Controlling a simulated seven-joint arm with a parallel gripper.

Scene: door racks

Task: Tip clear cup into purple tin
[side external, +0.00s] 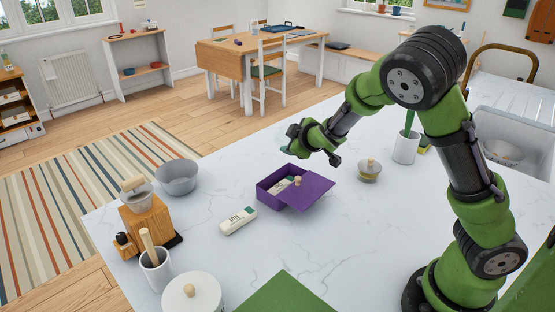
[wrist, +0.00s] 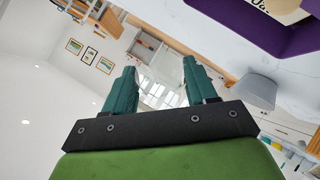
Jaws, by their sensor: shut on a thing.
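The purple tin (side external: 264,196) stands on the white marble counter, and part of it shows at the upper right of the wrist view (wrist: 254,35). Its purple lid (side external: 309,193), with a wooden knob, lies askew over its right side, leaving the left part uncovered. A pale packet with green shows inside. My gripper (side external: 290,140) is tilted, raised above and behind the tin. Its teal fingers in the wrist view (wrist: 160,88) are apart, closed on the clear cup, whose transparent outline I can hardly make out. I cannot see any contents in the cup.
A white-and-green packet (side external: 238,221) lies in front of the tin. A grey bowl (side external: 177,178) and a wooden stand (side external: 146,218) are at left. A small lidded jar (side external: 369,172) and a white pot (side external: 405,148) stand at right. A white canister (side external: 193,297) is at the front.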

